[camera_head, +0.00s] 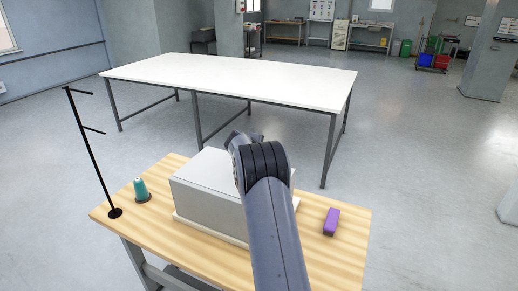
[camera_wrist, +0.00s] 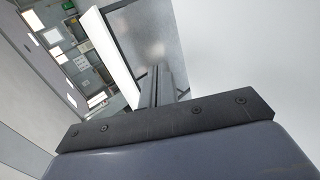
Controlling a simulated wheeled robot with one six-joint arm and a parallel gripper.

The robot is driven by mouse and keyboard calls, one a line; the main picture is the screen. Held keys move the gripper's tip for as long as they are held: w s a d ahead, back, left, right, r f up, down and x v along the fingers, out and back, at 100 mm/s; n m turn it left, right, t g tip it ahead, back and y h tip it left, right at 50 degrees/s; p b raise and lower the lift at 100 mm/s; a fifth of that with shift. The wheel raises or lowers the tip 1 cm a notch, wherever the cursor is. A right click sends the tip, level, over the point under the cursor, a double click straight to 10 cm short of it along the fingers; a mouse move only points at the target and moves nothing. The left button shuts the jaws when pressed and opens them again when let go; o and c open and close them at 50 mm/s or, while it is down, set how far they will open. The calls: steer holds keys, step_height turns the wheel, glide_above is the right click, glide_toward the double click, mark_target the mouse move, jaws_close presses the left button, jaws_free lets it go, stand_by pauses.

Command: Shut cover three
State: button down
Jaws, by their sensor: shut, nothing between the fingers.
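No part marked as cover three can be made out. A pale grey box-shaped housing (camera_head: 207,185) stands on the wooden bench, and no open lid shows on it. My arm hides its right part. My gripper (camera_wrist: 161,78) is shut and empty in the wrist view, its fingers pointing away from the camera. In the head view my arm reaches over the housing and hides most of the gripper. A smooth light grey surface (camera_wrist: 250,50) fills the right of the wrist view. I cannot tell whether it is the housing or whether the fingers touch it.
The wooden bench (camera_head: 335,262) also holds a teal thread spool (camera_head: 141,190), a black upright stand (camera_head: 92,150) at the left and a purple block (camera_head: 331,221) at the right. A long white table (camera_head: 240,75) stands behind. The floor on the right is open.

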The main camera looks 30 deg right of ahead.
steer(key=shift+d+f+b, duration=0.1)
steer(key=shift+f+b, duration=0.25)
steer(key=shift+f, duration=0.55)
steer(key=b+v, duration=0.2)
steer(key=v, duration=0.8)
steer(key=shift+s+a+r+b, duration=0.1)
steer(key=shift+a+r+b, duration=0.15)
steer(key=shift+a+b, duration=0.05)
steer(key=p+x, duration=0.3)
steer(key=x, duration=0.7)
steer(key=shift+d+f, duration=0.15)
steer(key=shift+d, duration=0.2)
steer(key=shift+a+r, duration=0.1)
steer(key=shift+r, duration=0.1)
